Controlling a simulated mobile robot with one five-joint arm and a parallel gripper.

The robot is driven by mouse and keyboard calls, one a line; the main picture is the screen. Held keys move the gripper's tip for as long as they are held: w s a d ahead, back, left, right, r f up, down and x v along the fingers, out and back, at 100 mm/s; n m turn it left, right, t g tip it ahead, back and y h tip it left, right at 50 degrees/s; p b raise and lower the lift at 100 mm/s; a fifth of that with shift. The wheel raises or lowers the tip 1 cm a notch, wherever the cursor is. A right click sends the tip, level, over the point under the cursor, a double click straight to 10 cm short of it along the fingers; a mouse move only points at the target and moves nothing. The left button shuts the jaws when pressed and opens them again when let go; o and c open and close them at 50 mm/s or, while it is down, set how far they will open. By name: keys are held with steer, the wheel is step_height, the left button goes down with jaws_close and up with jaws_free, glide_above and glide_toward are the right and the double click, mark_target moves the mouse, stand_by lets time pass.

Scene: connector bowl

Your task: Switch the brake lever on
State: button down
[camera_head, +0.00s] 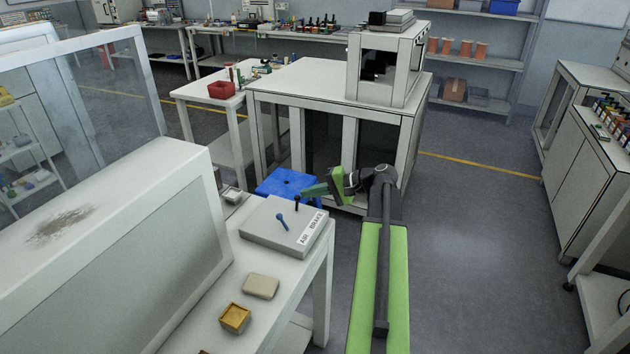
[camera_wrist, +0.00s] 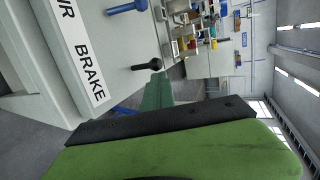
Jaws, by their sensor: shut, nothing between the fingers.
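A grey box (camera_head: 262,231) with a white label strip sits on the white bench. The label reads BRAKE (camera_wrist: 88,72) in the wrist view, with a partly cut-off word beside it. A black lever (camera_head: 297,201) stands on the box beside the BRAKE end; it also shows in the wrist view (camera_wrist: 146,65). A blue lever (camera_head: 282,221) stands beside the other word and shows in the wrist view (camera_wrist: 126,7). My gripper (camera_head: 304,192) is shut and empty, its green fingers pointing at the black lever's tip, very close. I cannot tell whether they touch.
A beige block (camera_head: 261,286) and a small yellow-topped box (camera_head: 235,318) lie on the bench in front of the grey box. A blue stool (camera_head: 285,183) stands behind the bench. A white cabinet (camera_head: 300,82) stands farther back. The floor to the right is clear.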

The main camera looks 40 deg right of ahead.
steer(key=w+g+p, duration=0.1)
steer(key=p, duration=0.1)
steer(key=w+a+r+g+h+p, duration=0.1)
steer(key=p, duration=0.1)
steer(key=shift+a+r+g, duration=0.15)
steer(key=shift+r+g, duration=0.1)
steer(key=shift+g, duration=0.05)
steer(key=shift+f, duration=0.55)
steer(key=shift+r+p, duration=0.85)
steer(key=shift+r, duration=0.05)
steer(key=s+d+r+p, duration=0.5)
steer(key=d+r+p, duration=0.3)
steer(key=r+p, duration=0.1)
steer(key=shift+s, duration=0.1)
